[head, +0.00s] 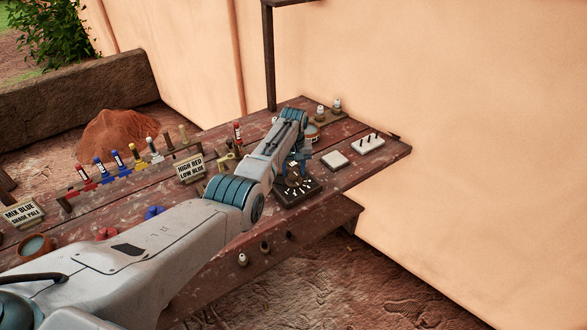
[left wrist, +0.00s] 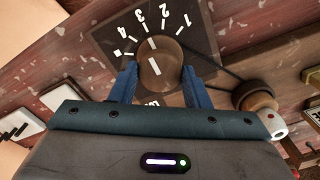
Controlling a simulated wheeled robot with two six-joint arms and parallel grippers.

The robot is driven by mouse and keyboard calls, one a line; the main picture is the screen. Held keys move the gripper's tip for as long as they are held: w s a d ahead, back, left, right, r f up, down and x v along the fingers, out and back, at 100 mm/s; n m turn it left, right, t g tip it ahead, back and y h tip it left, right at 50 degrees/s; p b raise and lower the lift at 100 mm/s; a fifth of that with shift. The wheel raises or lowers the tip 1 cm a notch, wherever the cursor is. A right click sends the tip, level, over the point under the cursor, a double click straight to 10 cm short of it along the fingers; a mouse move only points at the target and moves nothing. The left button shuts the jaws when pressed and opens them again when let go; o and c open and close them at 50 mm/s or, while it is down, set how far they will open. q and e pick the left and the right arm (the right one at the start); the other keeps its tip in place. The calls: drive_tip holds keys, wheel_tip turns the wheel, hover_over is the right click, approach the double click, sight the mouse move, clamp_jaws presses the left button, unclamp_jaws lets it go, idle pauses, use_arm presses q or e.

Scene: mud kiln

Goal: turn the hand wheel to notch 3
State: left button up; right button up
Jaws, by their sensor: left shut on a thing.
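The hand wheel (left wrist: 166,62) is a round brown knob on a dark square dial plate (left wrist: 110,38) with white numerals and tick marks around its upper side. The wheel carries a white line that points up toward the numerals; which notch it lines up with I cannot tell for sure. My left gripper (left wrist: 160,78) has a blue finger on each side of the wheel and is shut on it. In the head view the left gripper (head: 299,160) reaches down over the dial plate (head: 310,193), hiding most of the wheel. My right gripper is out of view.
Another round brown knob (left wrist: 254,96) sits right of the wheel.

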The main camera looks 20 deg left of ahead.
sight(293, 172)
use_arm(q)
drive_tip(key=o, duration=1)
drive_tip(key=shift+c, duration=0.2)
drive_tip(key=shift+r, duration=0.1)
wheel_tip(293, 172, up, 11)
drive_tip(key=b, duration=0.1)
drive_tip(key=shift+b, duration=0.35)
drive_tip(key=shift+f, duration=0.2)
